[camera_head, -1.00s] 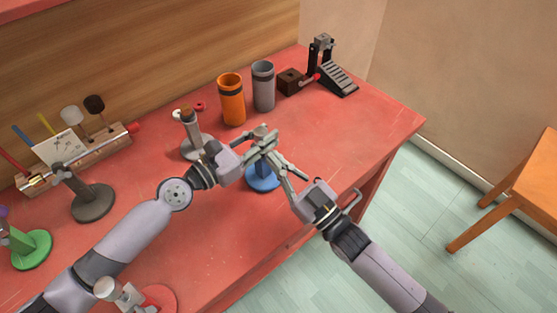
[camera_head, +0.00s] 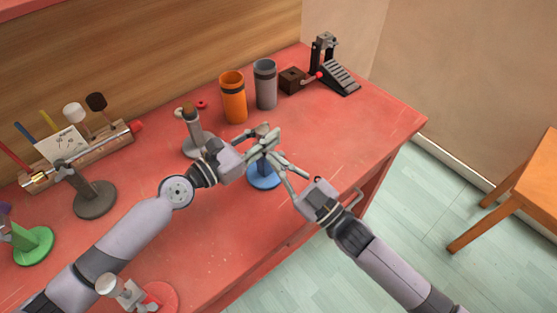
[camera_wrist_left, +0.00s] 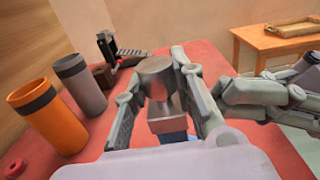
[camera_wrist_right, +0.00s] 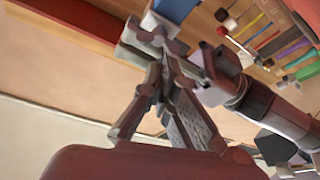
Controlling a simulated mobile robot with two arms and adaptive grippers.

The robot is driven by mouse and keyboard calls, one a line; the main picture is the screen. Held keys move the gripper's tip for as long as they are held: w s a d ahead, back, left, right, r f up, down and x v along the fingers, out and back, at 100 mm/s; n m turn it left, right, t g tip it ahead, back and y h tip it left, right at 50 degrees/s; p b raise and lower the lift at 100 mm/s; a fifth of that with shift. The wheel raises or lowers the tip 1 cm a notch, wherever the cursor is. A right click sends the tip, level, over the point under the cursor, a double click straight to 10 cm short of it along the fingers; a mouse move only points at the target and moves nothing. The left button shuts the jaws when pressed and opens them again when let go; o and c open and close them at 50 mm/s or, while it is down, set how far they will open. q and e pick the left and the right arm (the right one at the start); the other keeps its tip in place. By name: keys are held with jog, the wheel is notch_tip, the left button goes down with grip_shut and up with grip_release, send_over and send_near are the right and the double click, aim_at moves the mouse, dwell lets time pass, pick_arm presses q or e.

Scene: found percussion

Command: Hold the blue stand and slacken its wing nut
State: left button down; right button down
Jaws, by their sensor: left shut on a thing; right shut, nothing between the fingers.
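The blue stand (camera_head: 264,177) is upright on the red table, its round base visible below my grippers. My left gripper (camera_head: 264,142) is shut on the stand's upper part. The wing nut is hidden or too small to tell.
An orange cup (camera_head: 232,98) and a grey cup (camera_head: 265,85) stand behind. A grey stand (camera_head: 195,145) is left of the blue one. A brown block (camera_head: 292,80) and a black pedal (camera_head: 338,78) are at the back right. The table's right part is clear.

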jog(key=shift+f, duration=0.25)
jog(key=shift+s+a+f+n+g+y, duration=0.2)
jog(key=shift+n+g, duration=0.55)
jog(key=shift+n, duration=1.1)
jog(key=shift+w+f+n+g+y, duration=0.2)
jog(key=shift+n+g, duration=0.5)
jog(key=shift+n, duration=1.1)
jog(key=shift+s+a+f+n+g+y, duration=0.1)
jog(key=shift+s+f+n+g, duration=0.15)
jog(key=shift+n+g, duration=1.05)
jog(key=shift+n+t, duration=0.55)
jog(key=shift+n, duration=0.2)
jog(key=s+d, duration=0.5)
jog(key=s, duration=0.3)
jog(key=shift+r, duration=0.15)
jog(key=shift+d, duration=0.1)
